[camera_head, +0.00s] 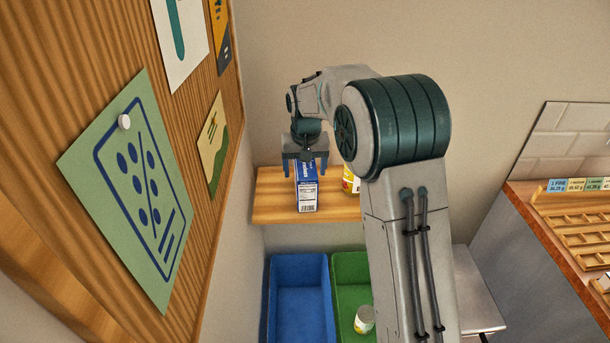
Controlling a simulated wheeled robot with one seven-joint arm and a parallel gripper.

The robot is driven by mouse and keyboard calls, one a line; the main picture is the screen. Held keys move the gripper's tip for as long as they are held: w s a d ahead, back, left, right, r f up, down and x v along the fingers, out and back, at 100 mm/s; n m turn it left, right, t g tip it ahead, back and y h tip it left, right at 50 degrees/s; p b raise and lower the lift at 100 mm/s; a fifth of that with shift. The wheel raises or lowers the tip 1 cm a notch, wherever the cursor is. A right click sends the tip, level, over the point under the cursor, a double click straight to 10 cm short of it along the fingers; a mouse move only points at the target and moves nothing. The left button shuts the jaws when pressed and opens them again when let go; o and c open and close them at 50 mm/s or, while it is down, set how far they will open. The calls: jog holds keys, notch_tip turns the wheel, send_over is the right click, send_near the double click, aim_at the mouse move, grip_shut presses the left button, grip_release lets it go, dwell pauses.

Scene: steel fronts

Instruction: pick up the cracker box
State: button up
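A blue box with a white label panel (307,195) stands upright on a wooden shelf by the wall; it looks like the cracker box, though its name is too small to read. My gripper (304,168) points down right over it. The two fingers are spread wider than the box, one on each side of its top, with a small gap visible. The gripper hides the box's upper end.
A yellow package (350,181) stands right of the box, partly hidden by my arm. Below the wooden shelf (270,205) are a blue bin (300,268) and a green bin (350,266) holding a jar (364,319). A wooden board wall (215,130) rises close on the left.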

jog(key=c, duration=1.1)
notch_tip(320, 180, up, 10)
jog(key=shift+f+b, duration=0.1)
jog(key=shift+b, duration=0.65)
